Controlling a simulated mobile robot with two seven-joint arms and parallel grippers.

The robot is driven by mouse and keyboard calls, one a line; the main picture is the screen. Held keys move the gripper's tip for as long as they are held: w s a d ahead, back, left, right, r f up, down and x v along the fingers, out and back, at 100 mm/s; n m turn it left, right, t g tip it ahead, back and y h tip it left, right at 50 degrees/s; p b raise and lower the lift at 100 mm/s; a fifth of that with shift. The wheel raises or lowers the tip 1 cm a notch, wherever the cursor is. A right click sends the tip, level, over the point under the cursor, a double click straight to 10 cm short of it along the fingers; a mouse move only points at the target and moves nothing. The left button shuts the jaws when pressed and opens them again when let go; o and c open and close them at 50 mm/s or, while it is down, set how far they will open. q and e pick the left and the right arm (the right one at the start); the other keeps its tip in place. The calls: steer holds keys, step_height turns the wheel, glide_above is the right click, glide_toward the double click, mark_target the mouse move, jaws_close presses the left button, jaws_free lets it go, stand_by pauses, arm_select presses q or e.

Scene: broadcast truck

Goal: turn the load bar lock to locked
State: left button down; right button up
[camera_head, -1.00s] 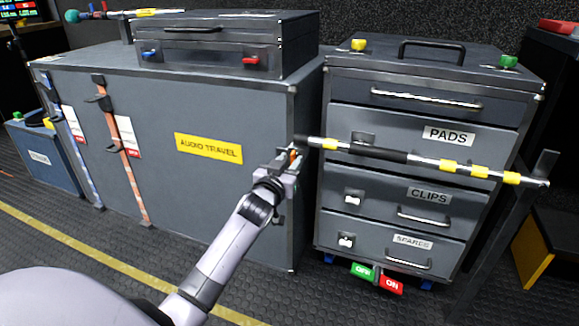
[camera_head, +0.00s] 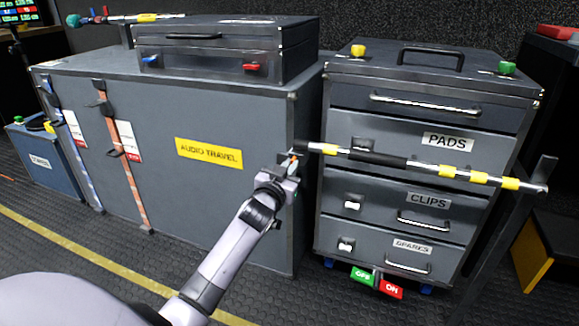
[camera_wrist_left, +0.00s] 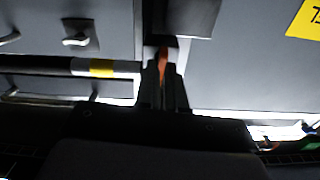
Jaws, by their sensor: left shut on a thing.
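The load bar (camera_head: 425,165), black and silver with yellow bands, runs across the front of the drawer cabinet from its left edge to a post at the right. My left gripper (camera_head: 291,160) is at the bar's left end, by the right edge of the large grey case. It is shut on a small orange-red lever, which I take for the load bar lock (camera_wrist_left: 165,57). In the left wrist view the fingers (camera_wrist_left: 162,82) close around it, and the bar (camera_wrist_left: 100,68) runs off to the left. The fingers hide most of the lever, so its exact angle is unclear. My right gripper is not seen.
The grey drawer cabinet (camera_head: 420,125) stands behind the bar. The large case with a yellow AUDIO TRAVEL label (camera_head: 208,152) stands to its left, with a smaller case (camera_head: 225,50) on top. The floor in front is clear.

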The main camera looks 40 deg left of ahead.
arm_select(q)
steer(key=m+p, duration=0.1)
steer(key=m, duration=0.4)
steer(key=m+p, duration=0.1)
steer(key=m, duration=0.5)
steer(key=m+p, duration=0.1)
steer(key=m, duration=0.4)
steer(key=shift+d+f, duration=0.2)
steer(key=shift+f, duration=0.1)
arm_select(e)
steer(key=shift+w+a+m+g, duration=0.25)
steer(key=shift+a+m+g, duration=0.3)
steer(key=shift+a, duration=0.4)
arm_select(q)
steer(key=shift+m, duration=0.5)
steer(key=c, duration=1.2)
jaws_free()
steer(key=shift+c, duration=0.2)
steer(key=shift+r, duration=0.1)
